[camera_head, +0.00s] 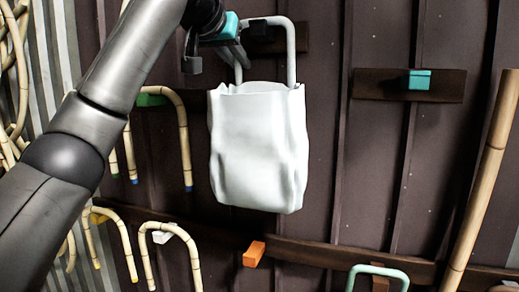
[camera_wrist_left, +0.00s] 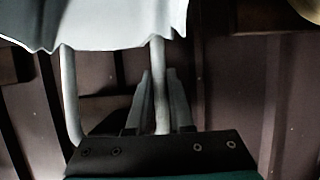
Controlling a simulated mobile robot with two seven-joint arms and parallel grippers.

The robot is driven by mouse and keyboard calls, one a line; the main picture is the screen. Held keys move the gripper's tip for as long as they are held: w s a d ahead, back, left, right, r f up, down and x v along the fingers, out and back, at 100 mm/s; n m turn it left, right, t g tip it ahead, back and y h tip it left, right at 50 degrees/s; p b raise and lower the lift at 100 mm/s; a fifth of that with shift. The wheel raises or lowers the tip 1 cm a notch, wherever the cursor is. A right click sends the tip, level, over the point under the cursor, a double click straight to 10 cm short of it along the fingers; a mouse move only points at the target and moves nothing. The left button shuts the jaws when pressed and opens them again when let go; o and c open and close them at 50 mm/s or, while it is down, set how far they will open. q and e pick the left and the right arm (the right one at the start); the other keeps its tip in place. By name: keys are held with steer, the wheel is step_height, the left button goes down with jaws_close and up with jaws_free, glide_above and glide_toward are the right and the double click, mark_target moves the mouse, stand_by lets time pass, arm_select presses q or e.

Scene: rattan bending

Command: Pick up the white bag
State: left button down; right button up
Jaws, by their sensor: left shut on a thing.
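The white bag (camera_head: 259,150) hangs upright in front of the dark ribbed wall in the head view, with a pale looped handle (camera_head: 291,55) rising from its top. My left gripper (camera_head: 240,55) is at the left side of this handle, above the bag's rim. In the left wrist view, its two fingers (camera_wrist_left: 159,88) are shut on one leg of the handle, and the other leg (camera_wrist_left: 70,95) stands free to the left. The bag's rim (camera_wrist_left: 110,40) shows at the top of that view. The contact in the head view is partly hidden by the gripper. My right gripper is not in view.
Bent rattan canes (camera_head: 170,240) hang on the wall at left and below. A wooden board with a teal peg (camera_head: 419,80) is at upper right. An orange peg (camera_head: 254,254) sits below the bag. A long rattan pole (camera_head: 485,180) leans at right.

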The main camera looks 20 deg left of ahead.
arm_select(q)
steer(key=shift+r, duration=0.2)
stand_by(0.5)
steer(key=shift+s+r, duration=0.15)
steer(key=shift+r, duration=0.35)
step_height(320, 180, up, 6)
steer(key=shift+d, duration=0.1)
steer(key=s+d+b, duration=0.2)
steer(key=s+b, duration=0.3)
steer(key=s, duration=0.4)
steer(key=s+d+b, duration=0.1)
steer(key=s+b, duration=0.4)
steer(key=s, duration=0.5)
steer(key=shift+s+d+f, duration=0.15)
steer(key=shift+d, duration=0.2)
steer(key=shift+f, duration=0.1)
